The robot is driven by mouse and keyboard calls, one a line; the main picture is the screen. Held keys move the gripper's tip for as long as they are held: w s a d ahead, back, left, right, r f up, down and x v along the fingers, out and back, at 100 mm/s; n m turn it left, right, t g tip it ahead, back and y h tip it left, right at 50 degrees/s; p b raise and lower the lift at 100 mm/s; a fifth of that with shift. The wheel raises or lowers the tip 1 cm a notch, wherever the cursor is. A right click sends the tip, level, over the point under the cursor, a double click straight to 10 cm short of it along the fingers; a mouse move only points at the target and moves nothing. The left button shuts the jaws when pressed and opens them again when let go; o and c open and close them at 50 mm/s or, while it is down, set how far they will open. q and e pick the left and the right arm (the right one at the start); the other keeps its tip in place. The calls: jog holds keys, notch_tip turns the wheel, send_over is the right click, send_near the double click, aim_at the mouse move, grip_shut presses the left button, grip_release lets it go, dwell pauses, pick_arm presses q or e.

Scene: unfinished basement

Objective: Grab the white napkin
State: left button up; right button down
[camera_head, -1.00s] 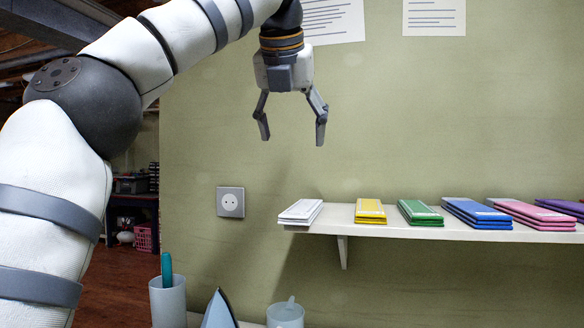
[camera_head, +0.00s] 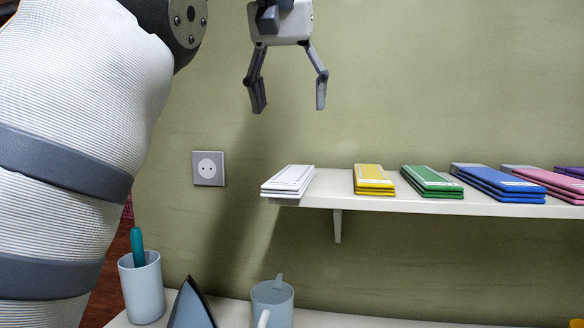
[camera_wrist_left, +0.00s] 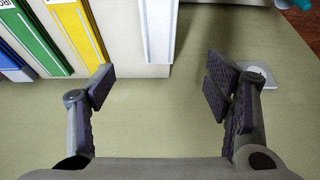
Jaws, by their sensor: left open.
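The white napkin (camera_head: 289,179) lies as a folded stack at the left end of the wall shelf (camera_head: 400,205) in the head view. My left gripper (camera_head: 289,108) hangs above it with its fingers pointing down, open and empty. In the left wrist view the white napkin (camera_wrist_left: 158,30) shows at the top, ahead of and between the open fingers (camera_wrist_left: 160,95), and is not touched. My right gripper is not in view.
Yellow (camera_head: 373,179), green (camera_head: 431,181), blue (camera_head: 497,183) and pink (camera_head: 548,181) stacks lie to the right on the shelf. A wall socket (camera_head: 208,168) is at left. Below stand a cup with a teal item (camera_head: 142,287), an iron (camera_head: 191,305) and a mug (camera_head: 272,303).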

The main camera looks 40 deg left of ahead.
aim_at(295, 170)
pick_arm(q)
jog(key=x, duration=1.2)
jog(key=shift+s+d, duration=0.1)
jog(key=shift+d, duration=0.1)
jog(key=c, duration=1.2)
